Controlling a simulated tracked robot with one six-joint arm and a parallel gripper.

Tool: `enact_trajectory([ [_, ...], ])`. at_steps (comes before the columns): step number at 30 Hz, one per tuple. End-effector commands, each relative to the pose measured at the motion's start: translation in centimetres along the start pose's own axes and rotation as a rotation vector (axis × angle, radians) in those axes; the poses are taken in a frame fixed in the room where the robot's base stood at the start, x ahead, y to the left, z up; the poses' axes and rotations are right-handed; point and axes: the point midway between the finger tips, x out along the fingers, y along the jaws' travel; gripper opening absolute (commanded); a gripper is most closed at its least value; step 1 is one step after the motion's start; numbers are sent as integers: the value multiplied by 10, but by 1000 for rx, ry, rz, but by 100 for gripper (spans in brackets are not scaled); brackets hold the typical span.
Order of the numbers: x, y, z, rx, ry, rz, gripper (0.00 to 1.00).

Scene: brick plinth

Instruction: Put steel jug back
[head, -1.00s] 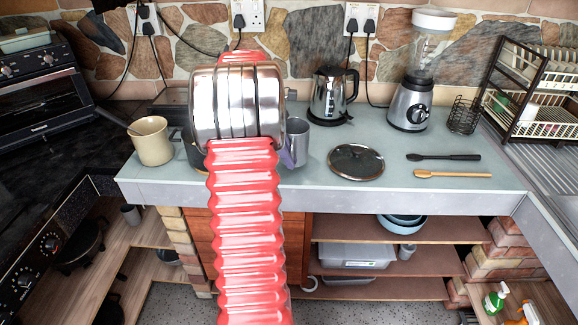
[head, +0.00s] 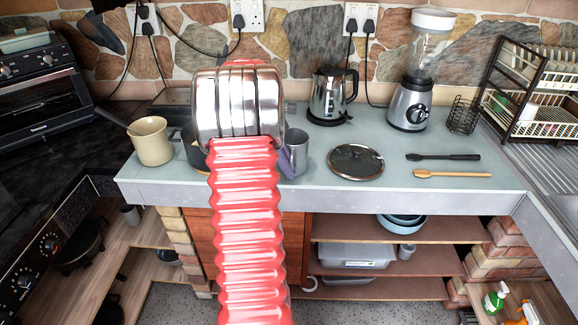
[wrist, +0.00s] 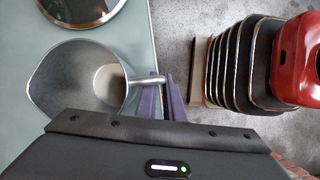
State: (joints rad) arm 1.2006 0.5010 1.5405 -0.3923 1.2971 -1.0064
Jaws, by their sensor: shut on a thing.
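The steel jug (head: 297,151) is upright at the front part of the counter, just right of my red arm in the head view. In the wrist view the jug (wrist: 80,78) shows from above, its empty inside visible and its handle (wrist: 138,80) pointing right. My gripper (wrist: 158,92), with purple fingers, is shut on the jug's handle. In the head view the gripper (head: 287,161) is mostly hidden behind my arm. I cannot tell whether the jug's base touches the counter (head: 330,185).
A dark round lid (head: 356,162) lies right of the jug. A kettle (head: 330,96) and a blender (head: 408,100) stand behind. A beige pot (head: 152,141) stands at left. A black utensil (head: 443,157) and a wooden spoon (head: 452,174) lie at right.

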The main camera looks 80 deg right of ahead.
Motion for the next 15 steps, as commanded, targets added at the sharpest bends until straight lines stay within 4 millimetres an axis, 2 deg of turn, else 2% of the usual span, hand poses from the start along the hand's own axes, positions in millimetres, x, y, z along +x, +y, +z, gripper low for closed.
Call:
enact_trajectory([
  [9,1,0,-1,-1,0,0,27],
  [15,0,0,-1,-1,0,0,27],
])
